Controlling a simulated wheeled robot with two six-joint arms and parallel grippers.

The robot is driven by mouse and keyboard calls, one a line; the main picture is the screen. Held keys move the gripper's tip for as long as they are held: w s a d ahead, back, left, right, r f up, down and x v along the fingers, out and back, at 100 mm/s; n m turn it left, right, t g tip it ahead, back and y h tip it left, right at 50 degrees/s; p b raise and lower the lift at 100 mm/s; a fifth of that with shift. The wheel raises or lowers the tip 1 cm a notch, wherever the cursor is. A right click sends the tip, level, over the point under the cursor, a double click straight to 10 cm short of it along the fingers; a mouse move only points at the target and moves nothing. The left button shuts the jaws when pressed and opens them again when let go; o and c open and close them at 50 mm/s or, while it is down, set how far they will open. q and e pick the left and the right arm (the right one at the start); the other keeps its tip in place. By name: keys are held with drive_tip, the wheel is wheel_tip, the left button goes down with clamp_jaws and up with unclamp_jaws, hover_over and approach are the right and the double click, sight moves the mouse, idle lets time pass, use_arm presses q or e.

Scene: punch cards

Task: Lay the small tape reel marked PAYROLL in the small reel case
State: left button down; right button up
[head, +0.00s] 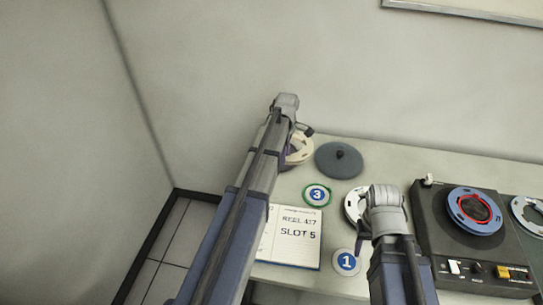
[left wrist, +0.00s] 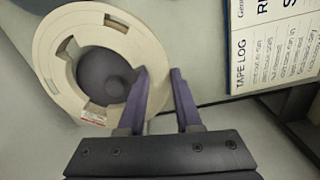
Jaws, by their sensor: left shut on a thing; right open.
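A cream ring-shaped reel (left wrist: 62,40) fills the upper left of the left wrist view, with a small red-and-white label whose text I cannot read. My left gripper (left wrist: 160,85) is shut on its rim at the right side. In the head view the reel (head: 301,149) shows partly behind my left arm, at the table's far left; my left gripper (head: 288,150) is mostly hidden there. My right gripper (head: 362,240) is open and empty above the table. I cannot make out a reel marked PAYROLL, and I cannot identify the small reel case.
A round grey lid with a knob (head: 339,160) lies at the back. A white reel (head: 353,203) is partly behind my right arm. A tape deck (head: 440,235) carries a blue reel (head: 473,208) at right.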

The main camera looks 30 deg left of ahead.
use_arm(q)
drive_tip(key=shift+n, duration=0.8)
drive_tip(key=w+a, duration=0.1)
drive_tip(key=a, duration=0.1)
drive_tip(key=w+a+f+b, duration=0.1)
drive_tip(key=w+a+f, duration=0.1)
drive_tip(key=a, duration=0.1)
drive_tip(key=shift+a+f, duration=0.15)
drive_tip(key=shift+a, duration=0.5)
use_arm(e)
wheel_tip(320, 180, down, 2)
drive_tip(key=shift+d+f, duration=0.1)
drive_tip(key=shift+f, duration=0.1)
use_arm(q)
drive_tip(key=shift+f+b, duration=0.1)
drive_tip(key=shift+b, duration=0.25)
use_arm(e)
drive_tip(key=shift+f, duration=0.1)
use_arm(q)
drive_tip(key=shift+d+f+b, duration=0.1)
drive_tip(key=shift+f+b, duration=2.25)
drive_tip(key=shift+f, duration=0.05)
use_arm(e)
hover_over(357, 271)
drive_tip(key=shift+w+a+f, duration=0.1)
drive_tip(key=shift+f, duration=1.1)
drive_tip(key=shift+a+f, duration=0.1)
drive_tip(key=shift+f, duration=1.05)
